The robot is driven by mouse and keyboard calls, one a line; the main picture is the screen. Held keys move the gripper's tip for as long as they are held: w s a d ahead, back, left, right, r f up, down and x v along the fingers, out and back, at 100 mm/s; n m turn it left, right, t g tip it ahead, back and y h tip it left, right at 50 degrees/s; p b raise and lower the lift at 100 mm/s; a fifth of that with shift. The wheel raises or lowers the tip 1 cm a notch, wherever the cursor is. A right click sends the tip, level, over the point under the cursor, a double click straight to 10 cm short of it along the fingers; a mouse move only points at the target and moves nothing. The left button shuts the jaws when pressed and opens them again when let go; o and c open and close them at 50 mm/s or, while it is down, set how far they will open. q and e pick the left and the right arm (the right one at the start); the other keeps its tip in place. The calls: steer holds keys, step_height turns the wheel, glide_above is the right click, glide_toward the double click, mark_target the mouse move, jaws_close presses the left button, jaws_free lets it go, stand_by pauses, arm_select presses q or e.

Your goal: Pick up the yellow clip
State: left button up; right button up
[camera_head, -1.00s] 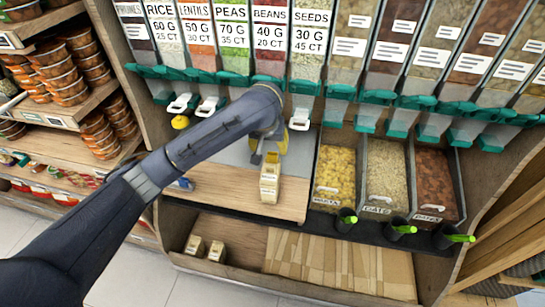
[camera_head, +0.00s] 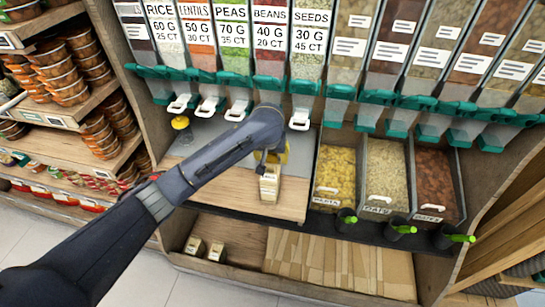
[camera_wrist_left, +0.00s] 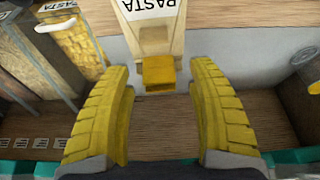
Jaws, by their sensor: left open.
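The yellow clip (camera_wrist_left: 158,73) sits at the near end of a light-coloured bag labelled PASTA (camera_wrist_left: 150,30) in the left wrist view. In the head view the bag (camera_head: 269,184) stands on the wooden counter, and my gripper hides the clip. My left gripper (camera_wrist_left: 160,110) is open, with ridged yellow fingers. The clip lies between and just beyond its fingertips, with a gap on each side. In the head view the left gripper (camera_head: 271,158) is directly behind the bag's top, partly covered by my arm. My right gripper is not in view.
Dispensers with teal spouts (camera_head: 375,96) hang above the counter. Open bins, including a pasta bin (camera_head: 335,170), stand right of the bag. Bare wooden counter (camera_head: 225,190) lies left of the bag.

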arm_select(q)
steer(key=c, duration=0.9)
steer(key=shift+o, duration=0.2)
steer(key=shift+r, duration=0.15)
